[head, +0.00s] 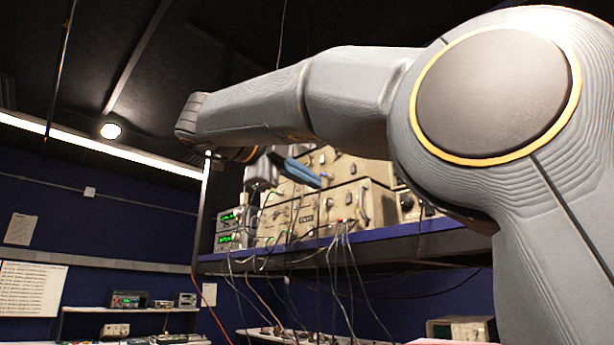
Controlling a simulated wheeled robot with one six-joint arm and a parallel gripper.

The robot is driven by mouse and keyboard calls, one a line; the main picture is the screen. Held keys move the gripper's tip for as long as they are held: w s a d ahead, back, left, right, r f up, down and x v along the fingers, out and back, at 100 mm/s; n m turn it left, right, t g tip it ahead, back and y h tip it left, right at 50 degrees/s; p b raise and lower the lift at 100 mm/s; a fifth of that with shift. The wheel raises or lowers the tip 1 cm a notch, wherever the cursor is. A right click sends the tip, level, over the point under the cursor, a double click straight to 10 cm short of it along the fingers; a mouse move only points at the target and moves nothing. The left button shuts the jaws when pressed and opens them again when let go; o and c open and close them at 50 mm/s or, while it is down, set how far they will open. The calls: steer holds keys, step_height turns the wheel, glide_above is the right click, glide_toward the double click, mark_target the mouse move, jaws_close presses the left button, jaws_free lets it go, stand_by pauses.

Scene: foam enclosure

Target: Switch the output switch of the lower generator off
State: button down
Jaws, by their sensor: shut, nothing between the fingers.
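Two small generators with green lit displays are stacked at the left end of the shelf: the upper one (231,217) and the lower generator (229,240). The output switch of the lower one is too small to make out. My gripper (317,181) has blue fingers that look closed together and empty. It is up and to the right of the generators, in front of the beige instruments, apart from the lower generator in the picture. My arm reaches across the top from the right.
Beige instruments (345,208) with knobs fill the blue-edged shelf (400,232) to the right of the generators. Several cables (345,260) hang over its front edge. A lower bench with small devices (128,299) stands at the far left.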

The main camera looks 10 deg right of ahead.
steer(key=p, duration=0.3)
glide_toward(348, 200)
steer(key=x, duration=0.5)
steer(key=shift+d, duration=0.1)
steer(key=shift+w+d+f, duration=0.1)
steer(key=shift+w+d, duration=0.35)
steer(key=shift+d, duration=0.05)
